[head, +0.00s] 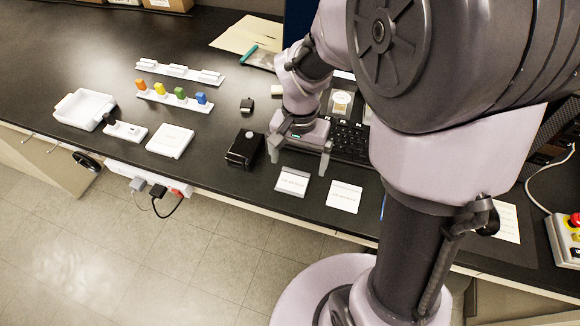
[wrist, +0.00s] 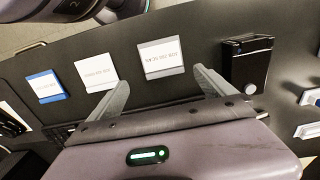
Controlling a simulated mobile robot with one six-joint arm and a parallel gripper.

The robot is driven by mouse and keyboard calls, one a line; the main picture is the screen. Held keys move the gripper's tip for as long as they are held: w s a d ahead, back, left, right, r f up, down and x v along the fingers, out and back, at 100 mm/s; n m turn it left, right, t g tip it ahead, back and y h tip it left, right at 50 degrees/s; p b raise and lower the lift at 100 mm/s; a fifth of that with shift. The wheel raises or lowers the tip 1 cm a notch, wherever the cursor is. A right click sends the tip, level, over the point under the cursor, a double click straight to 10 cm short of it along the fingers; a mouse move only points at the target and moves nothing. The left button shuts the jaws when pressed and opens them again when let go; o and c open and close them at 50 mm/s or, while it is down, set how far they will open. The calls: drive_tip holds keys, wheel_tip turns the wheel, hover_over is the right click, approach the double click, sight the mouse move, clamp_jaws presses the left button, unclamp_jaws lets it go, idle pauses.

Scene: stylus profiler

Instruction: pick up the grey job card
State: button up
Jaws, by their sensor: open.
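The grey job card (head: 293,181) lies flat near the front edge of the dark bench, with a grey band along its edge and print on its face. In the wrist view the grey card (wrist: 161,58) is just beyond my fingertips, roughly centred between them. My gripper (head: 298,164) is open and empty. In the wrist view its two fingers (wrist: 161,80) are spread wider than the card and point toward it. The height of the fingertips above the bench is hard to tell.
A white card (head: 344,196) lies right of the grey one; a blue card (wrist: 46,86) is farther along. A black box (head: 244,149) stands close left of the grey card. A keyboard (head: 350,141) lies behind. The bench's front edge is close.

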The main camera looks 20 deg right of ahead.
sight(296, 174)
drive_tip(key=f+b, duration=0.1)
drive_tip(key=f, duration=0.2)
drive_tip(key=w+f+b, duration=0.1)
drive_tip(key=f, duration=0.1)
drive_tip(key=shift+a+f+b, duration=0.1)
drive_tip(key=shift+a+b, duration=0.05)
drive_tip(key=shift+b, duration=0.15)
drive_tip(key=shift+s, duration=0.1)
drive_tip(key=shift+c, duration=0.8)
drive_tip(key=c, duration=1.2)
